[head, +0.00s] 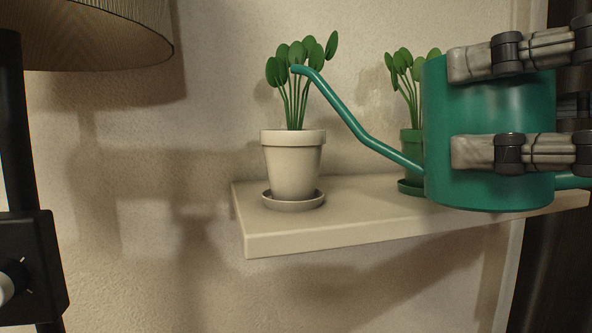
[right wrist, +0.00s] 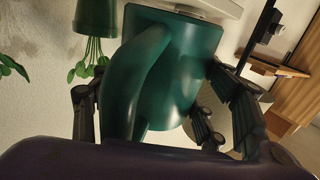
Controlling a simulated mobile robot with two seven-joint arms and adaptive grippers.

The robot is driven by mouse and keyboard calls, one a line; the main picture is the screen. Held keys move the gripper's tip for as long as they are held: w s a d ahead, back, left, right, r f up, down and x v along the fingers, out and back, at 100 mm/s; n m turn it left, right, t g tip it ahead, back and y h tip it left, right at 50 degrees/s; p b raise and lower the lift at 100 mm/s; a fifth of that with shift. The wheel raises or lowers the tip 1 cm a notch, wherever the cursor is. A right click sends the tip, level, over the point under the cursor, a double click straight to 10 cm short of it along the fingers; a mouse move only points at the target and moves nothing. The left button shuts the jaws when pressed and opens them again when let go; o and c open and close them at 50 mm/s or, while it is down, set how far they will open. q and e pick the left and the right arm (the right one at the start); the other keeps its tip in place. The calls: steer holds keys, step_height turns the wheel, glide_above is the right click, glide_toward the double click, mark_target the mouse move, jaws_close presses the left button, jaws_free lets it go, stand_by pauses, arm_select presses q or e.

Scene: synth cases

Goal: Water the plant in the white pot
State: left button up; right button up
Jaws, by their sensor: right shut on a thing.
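The white pot (head: 292,165) holds a leafy green plant (head: 299,65). It stands upright on a saucer (head: 294,204) near the left end of a shelf. My right gripper (head: 455,110) is shut around the body of a teal watering can (head: 480,187), right of the white pot. The can looks about upright. Its spout points left, with the tip in front of the plant's leaves, above the white pot. No water shows. The can also fills the middle of the right wrist view (right wrist: 185,75), with its curved handle (right wrist: 150,55) towards the camera. My left gripper is not in view.
A second plant in a green pot (head: 410,150) stands behind the can on the shelf (head: 350,225), partly hidden. The green pot also shows in the right wrist view (right wrist: 96,17). A lampshade (head: 95,35) hangs at the upper left. The shelf between the pots is clear.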

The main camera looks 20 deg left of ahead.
steer(key=shift+r, duration=0.25)
steer(key=shift+d+r+h+p, duration=0.15)
steer(key=shift+r+h+p, duration=0.2)
steer(key=shift+h, duration=0.15)
steer(key=shift+r, duration=0.1)
steer(key=shift+g+h, duration=0.3)
steer(key=shift+h, duration=0.1)
stand_by(0.6)
steer(key=shift+d+r+p, duration=0.1)
steer(key=shift+r+p, duration=0.25)
steer(key=shift+r, duration=0.1)
stand_by(1.4)
steer(key=shift+r+n, duration=0.1)
steer(key=shift+n, duration=0.2)
steer(key=shift+r+h, duration=0.3)
steer(key=shift+r+g, duration=0.15)
steer(key=shift+g, duration=0.15)
